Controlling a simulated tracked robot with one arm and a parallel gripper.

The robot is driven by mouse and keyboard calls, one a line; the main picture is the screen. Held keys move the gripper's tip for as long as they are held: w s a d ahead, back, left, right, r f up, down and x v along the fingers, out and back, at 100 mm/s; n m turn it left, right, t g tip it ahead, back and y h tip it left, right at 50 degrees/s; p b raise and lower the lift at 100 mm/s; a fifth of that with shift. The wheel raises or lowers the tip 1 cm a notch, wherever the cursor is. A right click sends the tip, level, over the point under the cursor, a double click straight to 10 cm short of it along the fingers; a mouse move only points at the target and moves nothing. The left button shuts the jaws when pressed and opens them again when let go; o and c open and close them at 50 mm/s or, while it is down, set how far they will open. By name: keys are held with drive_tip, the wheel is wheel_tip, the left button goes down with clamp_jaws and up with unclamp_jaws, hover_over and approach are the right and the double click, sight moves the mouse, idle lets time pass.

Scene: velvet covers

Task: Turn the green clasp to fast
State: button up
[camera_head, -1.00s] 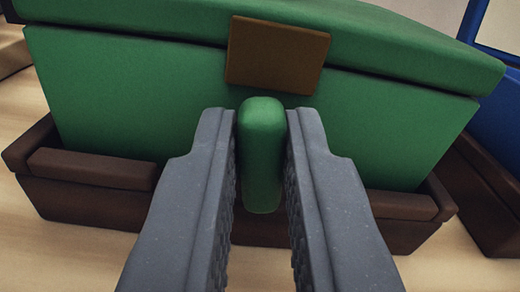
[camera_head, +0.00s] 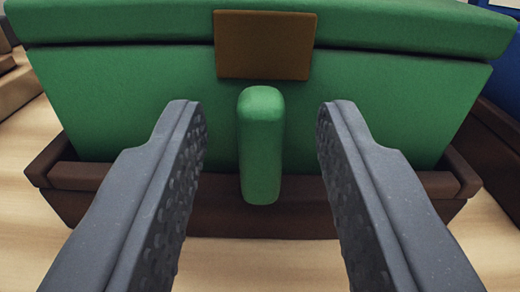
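The green clasp (camera_head: 260,146) is a rounded upright bar on the front of a green box (camera_head: 345,105). It stands vertical, just below a brown square plate (camera_head: 264,45) at the lid's edge. My gripper (camera_head: 261,112) is open, with one dark grey finger on each side of the clasp. There is a clear gap between each finger and the clasp, and nothing is held.
The green box sits in a dark brown base (camera_head: 290,222) on a pale wooden surface (camera_head: 270,265). A blue thing (camera_head: 504,68) with a brown base stands close at the right. A tan block (camera_head: 22,88) is at the left edge.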

drive_tip(key=shift+s, duration=0.1)
drive_tip(key=s+p, duration=0.2)
drive_tip(key=s, duration=1.1)
drive_tip(key=shift+s, duration=0.3)
drive_tip(key=shift+w, duration=0.1)
drive_tip(key=w+d+r+y, duration=0.1)
drive_tip(key=d+r, duration=0.1)
drive_tip(key=r, duration=0.8)
drive_tip(key=w+d+r+g+y+p, duration=0.1)
drive_tip(key=w+d+r, duration=0.15)
drive_tip(key=r, duration=0.75)
drive_tip(key=w+d+r+y, duration=0.1)
drive_tip(key=d+r, duration=0.1)
drive_tip(key=r, duration=0.8)
drive_tip(key=s+d+r+h, duration=0.1)
drive_tip(key=s+d+r, duration=0.7)
drive_tip(key=s+r, duration=0.2)
drive_tip(key=s+d+r+g+h+p, duration=0.1)
drive_tip(key=s+d+r+h, duration=0.1)
drive_tip(key=s+d+r, duration=0.5)
wheel_tip(320, 180, up, 6)
drive_tip(key=s, duration=0.2)
drive_tip(key=shift+s+d+g, duration=0.3)
drive_tip(key=shift+s+d, duration=0.05)
drive_tip(key=shift+s, duration=0.05)
drive_tip(key=shift+r, duration=0.1)
